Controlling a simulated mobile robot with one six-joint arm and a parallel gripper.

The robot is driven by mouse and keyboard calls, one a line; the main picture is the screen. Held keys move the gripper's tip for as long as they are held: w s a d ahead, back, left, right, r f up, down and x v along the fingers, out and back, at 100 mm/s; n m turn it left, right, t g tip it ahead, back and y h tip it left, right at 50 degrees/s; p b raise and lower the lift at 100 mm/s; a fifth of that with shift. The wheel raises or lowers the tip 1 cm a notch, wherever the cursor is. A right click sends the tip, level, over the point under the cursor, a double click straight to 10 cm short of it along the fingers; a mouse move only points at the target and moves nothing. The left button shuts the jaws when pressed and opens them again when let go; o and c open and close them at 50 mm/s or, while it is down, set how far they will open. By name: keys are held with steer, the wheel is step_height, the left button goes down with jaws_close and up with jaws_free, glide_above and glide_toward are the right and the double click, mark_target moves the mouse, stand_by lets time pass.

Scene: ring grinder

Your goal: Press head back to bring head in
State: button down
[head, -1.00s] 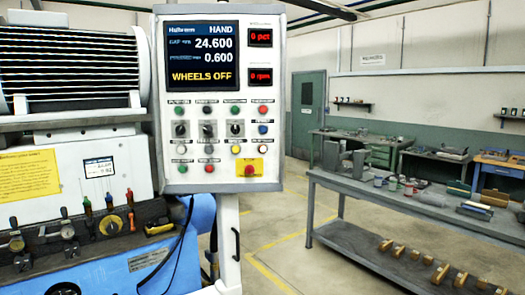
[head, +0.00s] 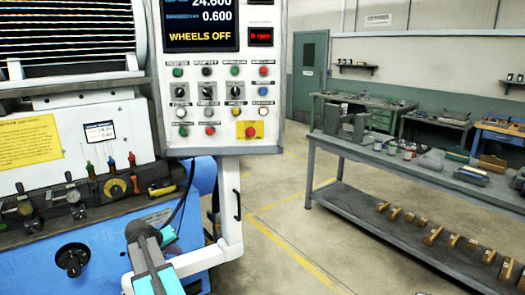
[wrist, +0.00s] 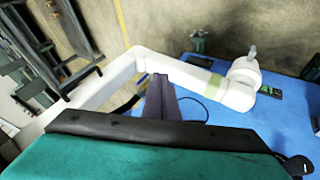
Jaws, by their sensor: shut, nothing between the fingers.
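The control panel (head: 222,150) hangs left of centre in the head view, with its upper part cut off. It carries rows of coloured buttons and knobs, including a blue button (head: 263,90), a yellow button (head: 237,110) and a red stop button on a yellow plate (head: 250,131). The labels are too small to read, so I cannot tell which is head back. The screen (head: 203,20) reads WHEELS OFF. My gripper is shut and empty in the wrist view (wrist: 159,84), seen against the white support arm. In the head view my arm is below the panel, its fingertips not clear.
The white support arm (head: 230,205) with a black handle holds up the panel. The blue grinder body (head: 40,270) is at left, with levers and a handwheel (head: 72,259). A grey workbench (head: 400,165) stands at right. The floor between is clear.

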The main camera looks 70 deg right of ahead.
mark_target(261, 113)
steer(key=s+d+r+m+h, duration=0.1)
steer(key=s+d+r, duration=0.2)
steer(key=d+r, duration=0.4)
steer(key=s+d+r+m+g+h, duration=0.15)
steer(key=s+d+r, duration=0.25)
steer(key=r, duration=0.6)
steer(key=s+d+r+m+h, duration=0.1)
steer(key=s+d+r+m, duration=0.15)
steer(key=d+r, duration=0.45)
steer(key=s+d+r+m+g+h, duration=0.1)
steer(key=s+d+r, duration=0.1)
steer(key=s+r, duration=0.6)
steer(key=s+d+r+m+g+h+p, duration=0.1)
steer(key=s+d+r+m+g+h, duration=0.1)
steer(key=s+r, duration=0.7)
step_height(261, 113, up, 8)
steer(key=shift+d+f, duration=0.25)
steer(key=shift+d, duration=0.25)
steer(key=shift+d, duration=0.15)
steer(key=shift+w+d+b, duration=0.15)
steer(key=shift+w+d, duration=0.4)
steer(key=shift+d, duration=0.75)
steer(key=shift+w+d+b, duration=0.2)
steer(key=shift+w+d, duration=0.4)
steer(key=shift+d, duration=0.7)
steer(key=shift+w+d+b, duration=0.15)
steer(key=shift+w+d, duration=0.4)
steer(key=shift+d, duration=0.75)
